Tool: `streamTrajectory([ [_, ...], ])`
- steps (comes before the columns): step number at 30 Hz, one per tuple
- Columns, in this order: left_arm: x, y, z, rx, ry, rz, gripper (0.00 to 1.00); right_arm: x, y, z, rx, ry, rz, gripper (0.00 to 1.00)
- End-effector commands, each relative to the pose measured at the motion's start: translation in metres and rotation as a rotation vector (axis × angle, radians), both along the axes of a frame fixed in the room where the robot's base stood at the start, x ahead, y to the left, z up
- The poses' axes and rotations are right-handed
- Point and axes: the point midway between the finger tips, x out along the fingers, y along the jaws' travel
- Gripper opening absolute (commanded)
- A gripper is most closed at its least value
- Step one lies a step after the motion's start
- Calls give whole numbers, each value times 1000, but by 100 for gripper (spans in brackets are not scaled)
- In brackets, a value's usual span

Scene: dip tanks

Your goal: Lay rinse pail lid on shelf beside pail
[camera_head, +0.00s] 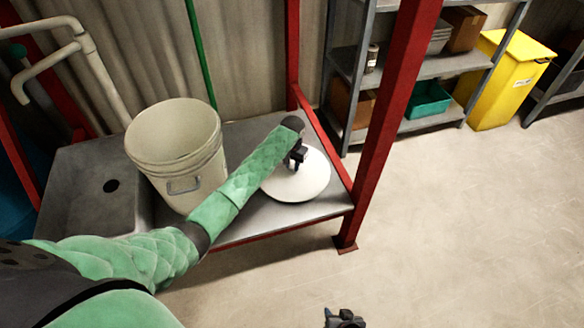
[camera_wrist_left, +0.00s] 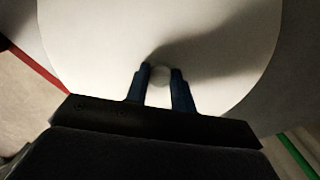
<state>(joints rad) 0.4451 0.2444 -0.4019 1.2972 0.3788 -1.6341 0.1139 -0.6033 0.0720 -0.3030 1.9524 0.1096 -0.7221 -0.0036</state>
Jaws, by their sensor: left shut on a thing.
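The round white pail lid (camera_head: 312,181) is flat over the metal shelf (camera_head: 258,219), to the right of the pail. My left gripper (camera_head: 296,166) is above the lid, shut on the small knob at its centre. In the left wrist view the lid (camera_wrist_left: 215,35) fills most of the picture and the two dark fingers (camera_wrist_left: 162,78) are on either side of the knob. I cannot tell whether the lid touches the shelf. The white pail (camera_head: 172,150) stands open on the left, with no lid on it. My right gripper (camera_head: 344,318) shows only partly at the bottom edge.
A grey sink basin (camera_head: 95,190) is left of the pail. Red posts (camera_head: 388,110) frame the shelf, one close to the lid's right. A grey rack (camera_head: 425,68) with boxes and a yellow bin (camera_head: 505,80) stand behind. The floor at right is clear.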

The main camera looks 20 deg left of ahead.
Motion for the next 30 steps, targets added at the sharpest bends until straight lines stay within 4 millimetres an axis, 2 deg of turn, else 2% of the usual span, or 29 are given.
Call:
streamTrajectory([
  [4,0,0,-15,0,0,1,0,0,0,-3,1,-5,-1,36],
  [17,0,0,-19,0,-1,0,0,-1,0,-1,-1,2,0,36],
  [18,0,0,-19,0,0,0,32,-1,0,-1,-1,4,1,36],
  [20,0,0,-19,0,0,0,44,-1,0,0,-1,4,1,36],
  [30,0,0,-18,0,0,0,46,0,0,0,1,-2,0,36],
])
